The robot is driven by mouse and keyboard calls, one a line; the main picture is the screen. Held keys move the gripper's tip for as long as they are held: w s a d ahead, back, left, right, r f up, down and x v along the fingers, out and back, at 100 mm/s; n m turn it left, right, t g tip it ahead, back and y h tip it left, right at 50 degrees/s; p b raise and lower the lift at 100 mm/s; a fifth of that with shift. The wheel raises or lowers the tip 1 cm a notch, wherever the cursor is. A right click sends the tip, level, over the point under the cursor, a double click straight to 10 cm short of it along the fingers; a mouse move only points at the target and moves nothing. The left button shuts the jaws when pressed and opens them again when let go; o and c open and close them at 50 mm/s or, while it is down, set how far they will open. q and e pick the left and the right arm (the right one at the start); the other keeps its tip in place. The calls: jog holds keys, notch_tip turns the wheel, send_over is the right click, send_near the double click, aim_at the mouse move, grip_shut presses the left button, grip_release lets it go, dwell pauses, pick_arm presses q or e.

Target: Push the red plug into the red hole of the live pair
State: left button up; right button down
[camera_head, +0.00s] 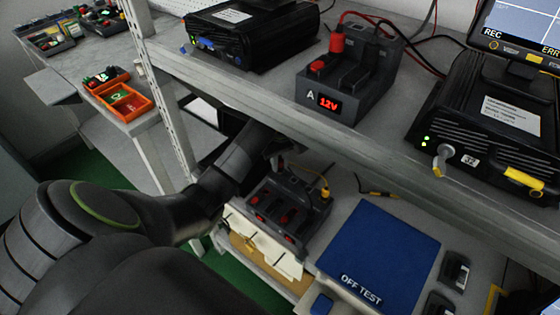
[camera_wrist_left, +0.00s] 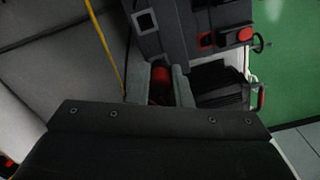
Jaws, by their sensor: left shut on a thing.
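My left gripper (camera_head: 277,163) is at the back of the lower shelf, close to a dark grey socket block (camera_head: 275,232) that bears several red parts. In the left wrist view, my left gripper (camera_wrist_left: 161,76) is shut on a red plug (camera_wrist_left: 160,88), mostly hidden between its fingers. The same view shows the socket block (camera_wrist_left: 180,30) just beyond the fingertips, with red-marked sockets. I cannot tell whether the plug touches a hole. On the upper shelf, block A (camera_head: 335,105) has a lit 12V display and a red plug (camera_head: 337,42) with a cable. My right gripper is not in view.
The upper shelf edge (camera_head: 260,100) runs above my left forearm. A blue OFF TEST mat (camera_head: 380,245) lies right of the lower block. A yellow lead (camera_head: 325,190) rises beside the block. Black devices (camera_head: 250,35) stand on the upper shelf. An orange tray (camera_head: 125,100) is at left.

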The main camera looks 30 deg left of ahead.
aim_at(280, 160)
pick_arm(q)
jog(key=shift+f+b, duration=0.35)
dwell(0.3)
jog(key=o, duration=1.3)
jog(key=shift+r, duration=0.1)
jog(key=shift+r+p, duration=2.7)
jog(key=shift+p, duration=0.1)
